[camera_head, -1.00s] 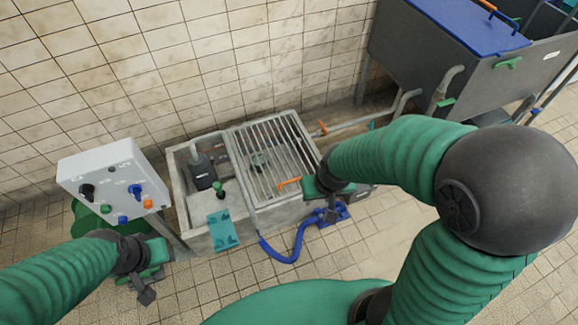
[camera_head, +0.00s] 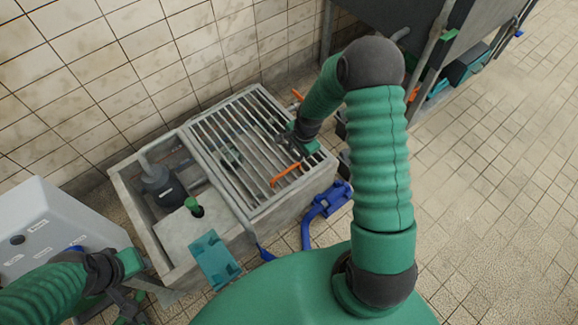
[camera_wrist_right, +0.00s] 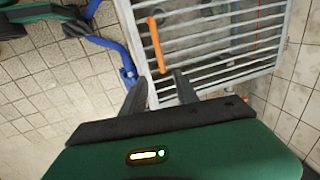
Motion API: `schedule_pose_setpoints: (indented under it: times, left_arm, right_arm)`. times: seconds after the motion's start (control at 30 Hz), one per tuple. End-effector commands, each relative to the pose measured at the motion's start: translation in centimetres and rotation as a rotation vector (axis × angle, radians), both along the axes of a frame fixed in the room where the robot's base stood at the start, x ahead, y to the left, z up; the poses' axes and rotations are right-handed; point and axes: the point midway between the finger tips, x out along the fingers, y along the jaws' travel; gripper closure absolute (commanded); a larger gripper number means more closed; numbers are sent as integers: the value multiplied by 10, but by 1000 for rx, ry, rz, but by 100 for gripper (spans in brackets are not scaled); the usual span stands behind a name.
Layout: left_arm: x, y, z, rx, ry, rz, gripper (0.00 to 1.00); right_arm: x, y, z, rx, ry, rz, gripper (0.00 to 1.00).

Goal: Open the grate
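The grate (camera_head: 232,135) is a pale grey barred panel lying over the right part of a concrete pit; it also fills the upper right of the right wrist view (camera_wrist_right: 215,72). An orange handle (camera_head: 286,175) sits at its front edge and shows in the wrist view (camera_wrist_right: 156,45). My right gripper (camera_head: 287,143) is over the grate's right side, behind the handle. In the wrist view its fingers (camera_wrist_right: 160,80) are apart and empty, with the handle ahead of them. My left gripper (camera_head: 140,298) is at the lower left by the control box, its fingers unclear.
A grey control box (camera_head: 45,230) stands at the left. A black pump (camera_head: 163,185) sits in the pit's open left part. A blue hose (camera_head: 318,207) runs along the front. A dark tank (camera_head: 405,25) stands at the back right. The right floor is clear.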

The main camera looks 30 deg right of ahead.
Motion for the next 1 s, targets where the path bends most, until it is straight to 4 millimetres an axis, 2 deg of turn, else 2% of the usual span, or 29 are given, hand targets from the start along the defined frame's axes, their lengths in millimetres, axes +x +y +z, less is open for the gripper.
schedule_pose_setpoints:
  times: [0.03,0.1,0.3,0.43,0.6,0.87,1.0]
  left_arm:
    - [0,0,-12,0,1,0,64]
    - [0,0,-20,0,1,0,64]
    - [0,0,-42,0,1,0,64]
    - [0,0,-52,0,1,0,64]
    - [0,0,-57,0,1,0,64]
    - [0,0,-57,0,0,0,64]
    - [0,0,-57,0,1,0,64]
  right_arm:
    - [2,1,-21,2,3,1,64]
    - [6,1,-40,1,4,2,64]
    - [16,2,-91,0,3,2,64]
    - [22,3,-116,0,3,3,64]
    - [26,3,-131,0,1,2,64]
    - [27,3,-131,-1,0,3,64]
    - [27,3,-131,-1,1,3,80]
